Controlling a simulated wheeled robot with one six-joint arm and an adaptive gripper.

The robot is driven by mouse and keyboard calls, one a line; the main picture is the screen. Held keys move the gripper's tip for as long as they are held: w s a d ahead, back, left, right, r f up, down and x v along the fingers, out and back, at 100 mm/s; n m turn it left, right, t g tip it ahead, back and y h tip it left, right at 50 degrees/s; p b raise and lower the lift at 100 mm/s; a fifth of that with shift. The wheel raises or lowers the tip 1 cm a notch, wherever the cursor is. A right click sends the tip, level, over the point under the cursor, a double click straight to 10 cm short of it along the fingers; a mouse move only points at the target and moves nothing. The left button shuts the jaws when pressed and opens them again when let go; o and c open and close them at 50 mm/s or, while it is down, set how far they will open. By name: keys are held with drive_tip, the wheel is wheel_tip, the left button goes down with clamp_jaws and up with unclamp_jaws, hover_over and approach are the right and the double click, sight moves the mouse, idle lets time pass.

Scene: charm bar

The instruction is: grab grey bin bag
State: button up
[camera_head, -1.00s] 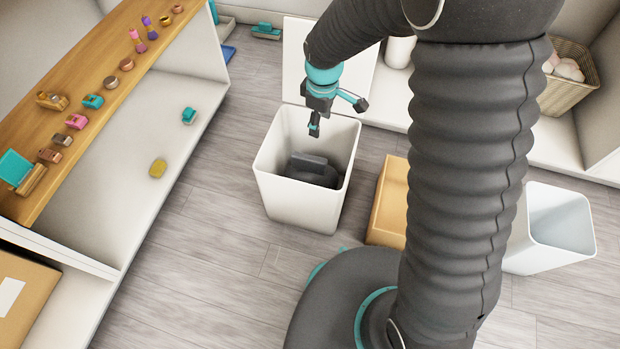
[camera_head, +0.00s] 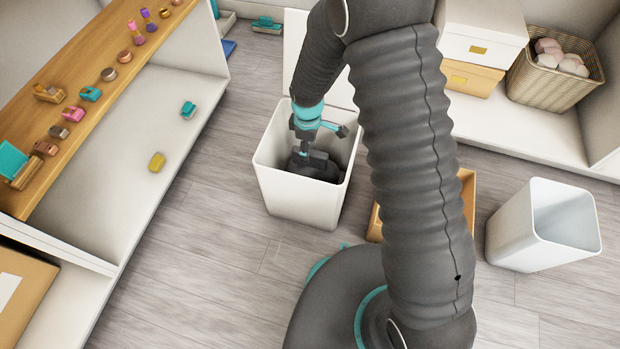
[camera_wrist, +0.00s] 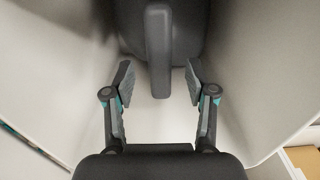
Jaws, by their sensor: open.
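The grey bin bag (camera_head: 318,172) lies inside a white bin (camera_head: 296,205) on the floor. In the wrist view the bag (camera_wrist: 190,30) is a dark rounded mass at the top, with an upright grey handle-like part (camera_wrist: 159,50) standing out from it. My gripper (camera_head: 306,158) reaches down into the bin, just over the bag. In the wrist view my gripper (camera_wrist: 159,85) is open, with one finger on each side of the upright part and a gap on both sides. The lower part of the bag is hidden by the bin wall.
The bin's walls rise close on both sides of my gripper. A wooden box (camera_head: 468,195) and an empty white bin (camera_head: 540,228) stand to the right. A shelf (camera_head: 105,150) with small items is at left. A basket (camera_head: 553,75) stands at the upper right.

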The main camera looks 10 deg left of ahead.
sight(319, 167)
drive_tip(key=shift+d+f, duration=0.15)
drive_tip(key=shift+f, duration=1.15)
drive_tip(key=shift+d+f, duration=0.1)
drive_tip(key=shift+f, duration=1.2)
drive_tip(key=shift+f+b, duration=0.25)
drive_tip(key=shift+b, duration=0.25)
clamp_jaws()
